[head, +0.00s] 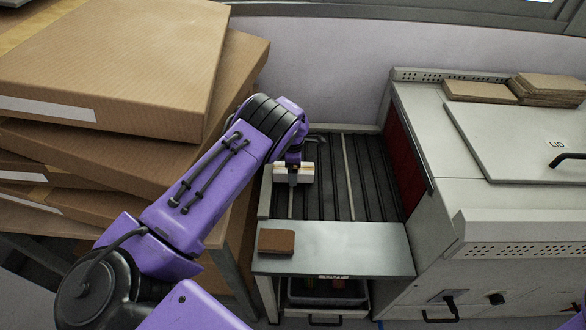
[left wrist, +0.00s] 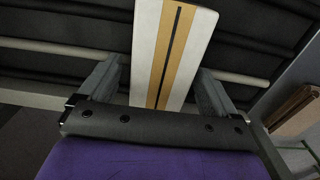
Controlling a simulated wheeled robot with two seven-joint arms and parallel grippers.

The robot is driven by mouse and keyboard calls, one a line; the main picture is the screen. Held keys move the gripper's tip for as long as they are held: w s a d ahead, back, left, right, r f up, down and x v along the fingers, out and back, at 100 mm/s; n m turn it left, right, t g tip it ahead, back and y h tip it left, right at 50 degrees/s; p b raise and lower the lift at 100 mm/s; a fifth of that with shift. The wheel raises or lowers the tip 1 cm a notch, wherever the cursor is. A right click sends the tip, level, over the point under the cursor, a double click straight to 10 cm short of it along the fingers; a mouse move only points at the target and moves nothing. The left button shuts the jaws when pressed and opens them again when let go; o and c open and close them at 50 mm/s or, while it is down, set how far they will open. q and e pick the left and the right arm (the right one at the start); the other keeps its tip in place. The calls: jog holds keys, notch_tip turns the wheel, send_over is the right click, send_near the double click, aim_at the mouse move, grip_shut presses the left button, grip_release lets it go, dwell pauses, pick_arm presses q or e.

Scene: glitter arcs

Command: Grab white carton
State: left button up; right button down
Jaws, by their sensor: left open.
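The white carton (head: 308,173) is on the dark roller bed at the machine's outlet, partly hidden behind my left gripper (head: 293,178) in the head view. In the left wrist view the carton (left wrist: 172,50) is white with a tan band and a dark centre line. It lies between the two fingers of my left gripper (left wrist: 160,95), which is open with a finger on each side. Gaps show between the fingers and the carton near the fingertips. My right gripper is not in view.
A brown block (head: 276,242) lies on the metal shelf (head: 350,250) in front of the rollers. Stacked cardboard boxes (head: 110,60) stand at the left. The large machine (head: 480,190) with a red curtain (head: 405,150) bounds the right. Free rollers (head: 365,180) lie right of the carton.

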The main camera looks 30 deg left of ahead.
pick_arm(q)
jog(key=shift+f, duration=0.35)
jog(key=c, duration=1.2)
jog(key=shift+r, duration=0.1)
jog(key=shift+w+r, duration=0.1)
